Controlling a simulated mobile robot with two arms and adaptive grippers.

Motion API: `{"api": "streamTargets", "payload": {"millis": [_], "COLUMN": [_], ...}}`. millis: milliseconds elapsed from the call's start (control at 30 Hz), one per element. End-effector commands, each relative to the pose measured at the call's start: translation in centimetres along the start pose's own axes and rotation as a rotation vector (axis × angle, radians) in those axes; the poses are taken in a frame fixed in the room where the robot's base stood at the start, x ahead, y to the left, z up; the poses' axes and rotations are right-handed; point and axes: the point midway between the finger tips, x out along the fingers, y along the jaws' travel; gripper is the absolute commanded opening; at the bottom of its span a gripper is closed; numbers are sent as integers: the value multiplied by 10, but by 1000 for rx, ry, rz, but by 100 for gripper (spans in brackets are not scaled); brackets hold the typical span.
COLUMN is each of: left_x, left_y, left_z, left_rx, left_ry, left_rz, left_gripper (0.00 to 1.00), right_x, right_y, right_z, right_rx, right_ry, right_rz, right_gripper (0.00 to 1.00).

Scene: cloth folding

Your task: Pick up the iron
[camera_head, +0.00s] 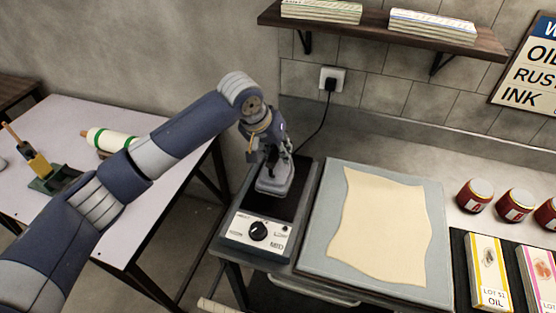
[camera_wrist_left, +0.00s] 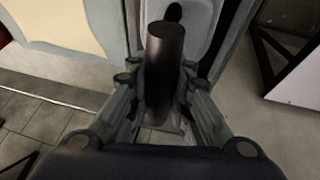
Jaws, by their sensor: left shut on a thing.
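The iron (camera_head: 273,184) is grey and sits at or just above the dark plate of the heating unit (camera_head: 256,232); I cannot tell whether it touches. My left gripper (camera_head: 272,150) is over the iron from above, shut on its handle. In the left wrist view the dark cylindrical handle (camera_wrist_left: 164,70) stands between the fingers of my left gripper (camera_wrist_left: 160,95), with part of the iron's grey body (camera_wrist_left: 195,25) beyond it. My right gripper is not in view.
A grey board (camera_head: 311,245) with a cream cloth (camera_head: 380,225) lies right of the heating unit. Red jars (camera_head: 475,195) and boxes (camera_head: 488,270) stand further right. A black cord runs to the wall socket (camera_head: 331,80). A shelf (camera_head: 385,30) hangs above.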

Motion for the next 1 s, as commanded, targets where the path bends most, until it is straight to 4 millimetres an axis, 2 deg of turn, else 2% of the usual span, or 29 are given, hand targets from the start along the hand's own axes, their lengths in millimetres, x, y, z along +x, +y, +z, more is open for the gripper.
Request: {"api": "streamTargets", "payload": {"millis": [167,700,1000], "left_x": [-6,-38,-49], "left_y": [12,64,78], "left_z": [18,98,121], "left_rx": [4,4,0], "left_ry": [1,0,-1], "left_rz": [5,6,3], "left_gripper": [0,0,0], "right_x": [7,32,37], "right_y": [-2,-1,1], "right_z": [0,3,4], "right_rx": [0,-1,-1], "right_ry": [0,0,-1], "right_rz": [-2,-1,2], "right_gripper": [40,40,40]}}
